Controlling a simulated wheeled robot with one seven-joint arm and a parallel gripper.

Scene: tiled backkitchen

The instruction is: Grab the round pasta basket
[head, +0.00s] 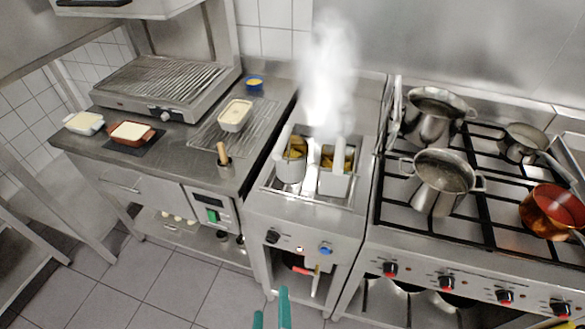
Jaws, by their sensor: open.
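The round pasta basket (290,170) sits in the left side of the steaming cooker well, with pasta inside and its pale handle (282,141) sticking up and back to the left. A squarer basket (336,184), also with pasta, sits just to its right with its own upright handle. Steam hides part of the area behind them. My gripper (271,314) shows only as two teal fingertips at the bottom edge. It is open, with nothing seen between the fingers, and appears low in front of the cooker, apart from the baskets.
The cooker (258,223) stands between a steel counter on the left and a gas stove on the right. The stove holds several pots, including a copper pot (553,211). Tiled floor (130,291) is clear at lower left.

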